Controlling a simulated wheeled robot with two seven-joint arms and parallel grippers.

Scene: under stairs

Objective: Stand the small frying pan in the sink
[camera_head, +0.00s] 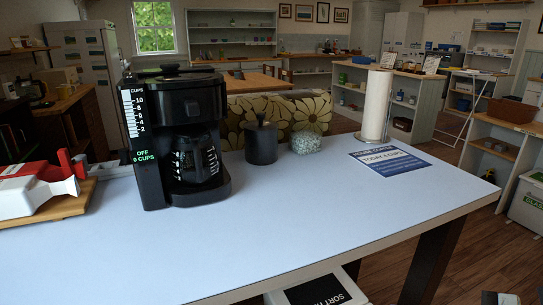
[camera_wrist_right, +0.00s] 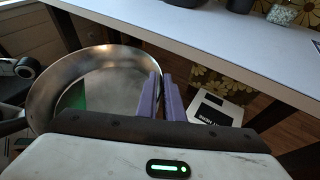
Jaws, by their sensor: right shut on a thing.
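The small frying pan (camera_wrist_right: 112,82) shows in the right wrist view as a round steel pan with a shiny inside. It is beside the white counter's edge, over the floor area, and looks tilted. My right gripper (camera_wrist_right: 160,82) has purple fingers at the pan's right rim and is shut on it; the exact contact is partly hidden by the fingers. A dark handle-like part (camera_wrist_right: 12,126) shows at the pan's far left. My left gripper is in neither view. I cannot make out a sink in either view.
A white counter (camera_head: 300,210) fills the head view's front. On it stand a black coffee maker (camera_head: 180,130), a dark canister (camera_head: 261,142), a speckled pot (camera_head: 306,142), a paper towel roll (camera_head: 376,105) and a blue-white sheet (camera_head: 390,160). A red-white object (camera_head: 40,188) lies at left.

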